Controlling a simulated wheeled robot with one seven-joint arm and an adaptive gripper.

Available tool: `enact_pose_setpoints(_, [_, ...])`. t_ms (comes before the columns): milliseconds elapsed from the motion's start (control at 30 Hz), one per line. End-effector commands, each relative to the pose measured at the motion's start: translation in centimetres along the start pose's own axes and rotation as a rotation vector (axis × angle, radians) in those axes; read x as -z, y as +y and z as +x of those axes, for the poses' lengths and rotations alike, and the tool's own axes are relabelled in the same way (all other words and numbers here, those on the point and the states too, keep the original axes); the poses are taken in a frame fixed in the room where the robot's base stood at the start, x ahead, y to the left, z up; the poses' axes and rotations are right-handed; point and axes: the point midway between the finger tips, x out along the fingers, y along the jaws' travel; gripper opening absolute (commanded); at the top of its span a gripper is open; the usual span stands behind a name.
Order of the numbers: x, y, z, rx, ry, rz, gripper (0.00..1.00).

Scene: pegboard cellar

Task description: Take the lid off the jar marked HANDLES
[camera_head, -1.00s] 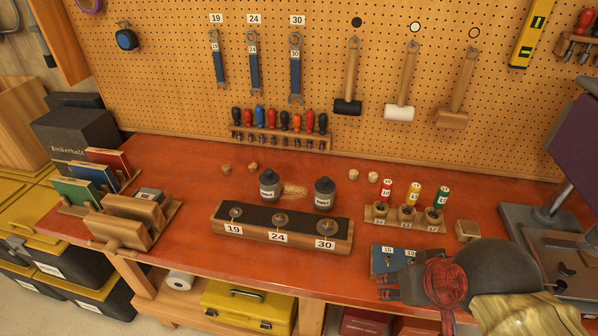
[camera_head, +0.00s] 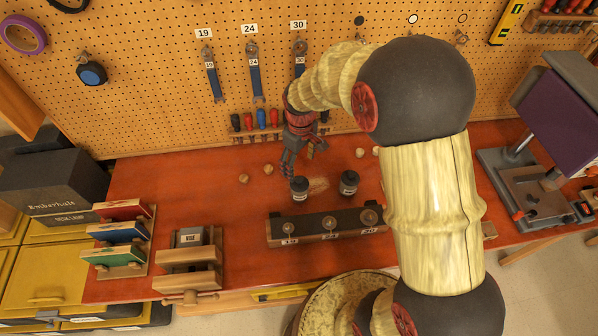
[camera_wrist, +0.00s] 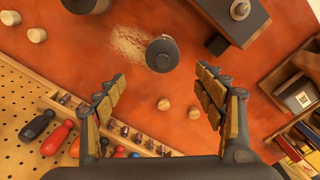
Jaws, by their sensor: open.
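Two dark jars with dark knobbed lids stand on the red bench behind the numbered block. The left jar (camera_head: 299,188) and the right jar (camera_head: 349,184) have pale labels too small to read, so I cannot tell which says HANDLES. My gripper (camera_head: 302,160) is open and empty, just behind and above the left jar. In the wrist view the left jar's lid (camera_wrist: 162,54) shows from above, ahead of the gap between my open fingers (camera_wrist: 160,80), not touching them. The right jar is mostly cut off at the top edge there.
The numbered block (camera_head: 330,222) stands in front of the jars. Small wooden knobs (camera_head: 268,168) lie behind and to the left. A screwdriver rack (camera_wrist: 120,135) is close to my fingers at the pegboard. Wood shavings (camera_head: 317,184) lie between the jars.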

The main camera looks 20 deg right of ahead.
Motion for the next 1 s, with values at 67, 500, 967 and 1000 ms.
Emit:
enact_pose_setpoints(67, [0.2,0.1,0.3,0.008,-0.014,-0.014,0.7])
enact_pose_setpoints(500, [0.0,-0.1,4.6,0.013,-0.023,-0.026,0.7])
enact_pose_setpoints(967, [-0.2,-0.5,8.8,0.011,-0.019,-0.025,0.7])
enact_pose_setpoints(1000, [-0.2,-0.5,8.8,0.011,-0.019,-0.025,0.7])
